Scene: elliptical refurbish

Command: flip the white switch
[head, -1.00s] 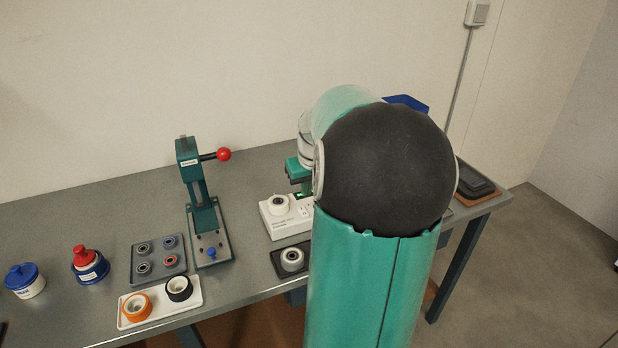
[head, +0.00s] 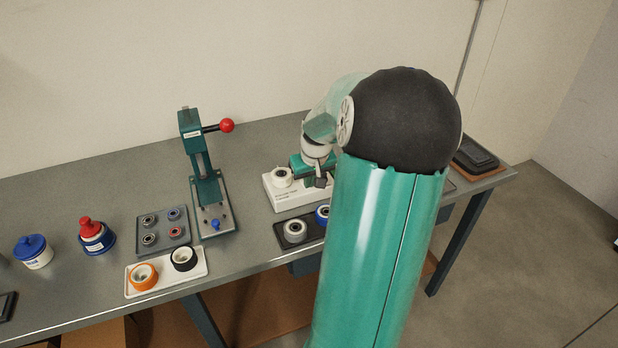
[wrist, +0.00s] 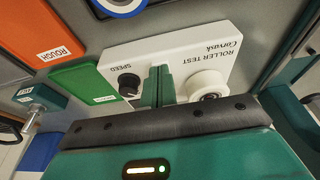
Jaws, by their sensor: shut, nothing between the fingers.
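The white roller test box (head: 293,198) sits on the bench in the head view, with a pale roller (head: 281,176) on its left. In the wrist view the box (wrist: 195,55) shows its "ROLLER TEST" and "SPEED" lettering, a black knob (wrist: 129,84) and the roller (wrist: 207,86). My gripper (wrist: 158,75) is shut and empty, its green fingers over the box's face between the knob and the roller. I cannot tell whether they touch the box. No white switch can be made out; the fingers cover part of the face. In the head view my arm hides the box's right side.
A green press (head: 205,175) with a red-knobbed lever stands left of the box. A bearing tray (head: 163,232), a white wheel tray (head: 190,277) and two capped jars stand farther left. A dark wheel tray (head: 283,243) lies in front of the box. The wrist view shows orange (wrist: 45,30) and green (wrist: 90,86) panels close by.

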